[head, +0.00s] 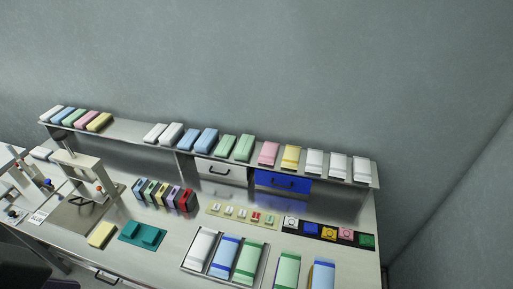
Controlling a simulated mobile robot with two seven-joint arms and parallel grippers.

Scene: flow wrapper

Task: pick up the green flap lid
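A row of small coloured square pieces sits on a black strip (306,237) at the right of the bench. The green piece (366,240) is at its right end and looks like the green flap lid, though it is too small to be sure. It lies next to a pink piece (346,234), with yellow, blue and white ones further left. Neither of my grippers shows in the head view.
Soft packs line the raised shelf (128,131) at the back. A tray (190,262) of packs stands at the front, with more packs right of it. A beige strip (212,209), a teal holder (143,235) and press-like devices (83,172) stand further left. A blue drawer (283,183) is behind.

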